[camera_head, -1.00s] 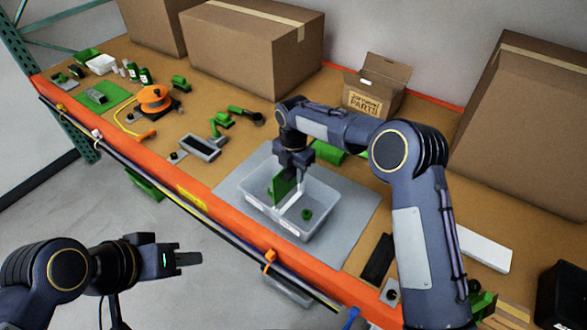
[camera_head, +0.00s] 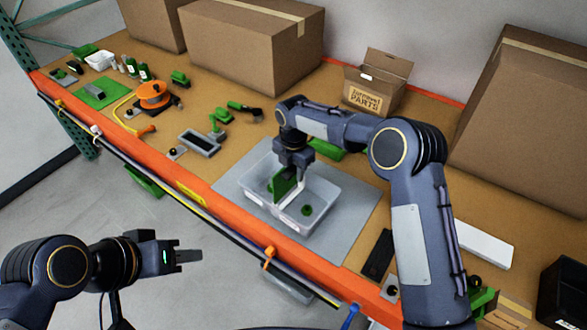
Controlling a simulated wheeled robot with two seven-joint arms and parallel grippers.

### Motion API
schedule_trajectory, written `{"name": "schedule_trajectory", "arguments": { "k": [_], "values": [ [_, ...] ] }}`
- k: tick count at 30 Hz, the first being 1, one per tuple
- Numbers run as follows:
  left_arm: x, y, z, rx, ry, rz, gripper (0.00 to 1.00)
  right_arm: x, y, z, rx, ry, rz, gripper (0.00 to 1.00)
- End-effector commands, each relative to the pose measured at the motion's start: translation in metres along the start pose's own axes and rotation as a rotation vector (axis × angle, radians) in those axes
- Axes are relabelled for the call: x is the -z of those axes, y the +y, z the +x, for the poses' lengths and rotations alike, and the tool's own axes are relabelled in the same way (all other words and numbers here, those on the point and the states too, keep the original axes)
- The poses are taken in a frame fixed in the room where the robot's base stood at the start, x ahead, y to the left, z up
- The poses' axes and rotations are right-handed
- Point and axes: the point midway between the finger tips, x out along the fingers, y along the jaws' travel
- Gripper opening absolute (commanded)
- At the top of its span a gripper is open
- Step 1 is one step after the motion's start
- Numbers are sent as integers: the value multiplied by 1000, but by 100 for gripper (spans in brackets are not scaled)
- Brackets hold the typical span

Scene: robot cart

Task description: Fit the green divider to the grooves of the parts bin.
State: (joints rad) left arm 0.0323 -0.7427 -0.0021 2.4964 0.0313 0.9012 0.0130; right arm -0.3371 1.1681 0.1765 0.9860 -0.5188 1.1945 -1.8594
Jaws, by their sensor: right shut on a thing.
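The parts bin (camera_head: 318,222) is a clear, whitish open tray on a grey mat (camera_head: 236,186). The green divider (camera_head: 284,184) stands upright in or just above the bin, left of its middle. My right gripper (camera_head: 291,171) points down over the bin and is shut on the divider's upper part. Whether the divider's lower edge sits in the grooves is too small to tell. A small round green part (camera_head: 306,210) lies on the bin floor. My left gripper (camera_head: 188,256) is empty, off the shelf at the lower left; its finger gap is unclear.
The orange shelf beam (camera_head: 225,215) runs along the front edge. An open carton (camera_head: 377,82) and large boxes (camera_head: 252,45) stand behind. A grey frame-like part (camera_head: 199,142) and an orange reel (camera_head: 152,95) lie to the left. A white block (camera_head: 484,245) lies to the right.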

Motion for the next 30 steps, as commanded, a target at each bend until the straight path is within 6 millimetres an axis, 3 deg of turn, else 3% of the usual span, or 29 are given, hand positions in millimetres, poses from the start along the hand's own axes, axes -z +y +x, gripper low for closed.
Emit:
{"name": "schedule_trajectory", "arguments": {
  "k": [12,30],
  "values": [
    [-4,-4,8,0,0,0,36,0,0,15,0,0,0,9],
    [-5,-4,9,0,0,0,36,0,0,18,0,0,0,9]
  ]
}}
